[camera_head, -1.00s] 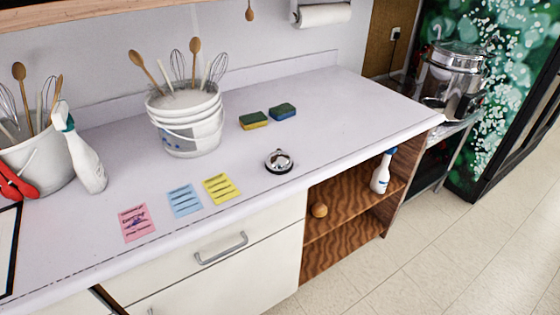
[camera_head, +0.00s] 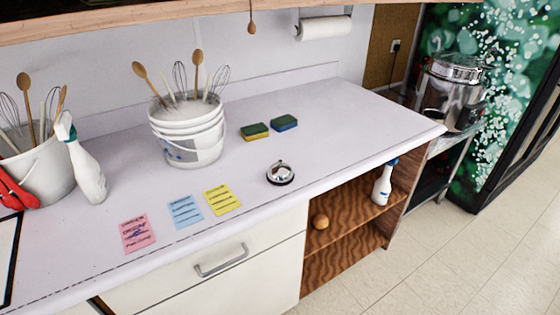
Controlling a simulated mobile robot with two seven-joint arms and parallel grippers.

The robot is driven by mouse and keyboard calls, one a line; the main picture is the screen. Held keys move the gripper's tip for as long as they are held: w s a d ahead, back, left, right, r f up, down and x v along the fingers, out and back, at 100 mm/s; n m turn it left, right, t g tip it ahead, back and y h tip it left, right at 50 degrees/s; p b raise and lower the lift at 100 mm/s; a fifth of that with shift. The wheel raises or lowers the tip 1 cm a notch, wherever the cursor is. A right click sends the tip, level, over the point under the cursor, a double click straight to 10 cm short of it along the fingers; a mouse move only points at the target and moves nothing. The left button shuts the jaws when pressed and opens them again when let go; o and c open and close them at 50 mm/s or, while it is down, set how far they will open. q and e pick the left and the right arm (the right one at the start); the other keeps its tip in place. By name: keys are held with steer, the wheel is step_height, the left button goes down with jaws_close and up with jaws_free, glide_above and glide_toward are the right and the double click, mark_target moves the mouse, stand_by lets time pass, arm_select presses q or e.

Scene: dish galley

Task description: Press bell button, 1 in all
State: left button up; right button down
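A silver service bell (camera_head: 280,173) with a dark base stands upright on the white counter (camera_head: 330,125), near its front edge. Its button is a small knob on top of the dome. Nothing touches the bell. Neither of my grippers shows in the head view, so their state is hidden.
Yellow (camera_head: 222,199), blue (camera_head: 185,212) and pink (camera_head: 137,233) notes lie left of the bell. Two sponges (camera_head: 255,132) and a bucket of utensils (camera_head: 188,138) stand behind. A spray bottle (camera_head: 87,170) is at left. Open shelves (camera_head: 345,236) are below the counter. The counter right of the bell is clear.

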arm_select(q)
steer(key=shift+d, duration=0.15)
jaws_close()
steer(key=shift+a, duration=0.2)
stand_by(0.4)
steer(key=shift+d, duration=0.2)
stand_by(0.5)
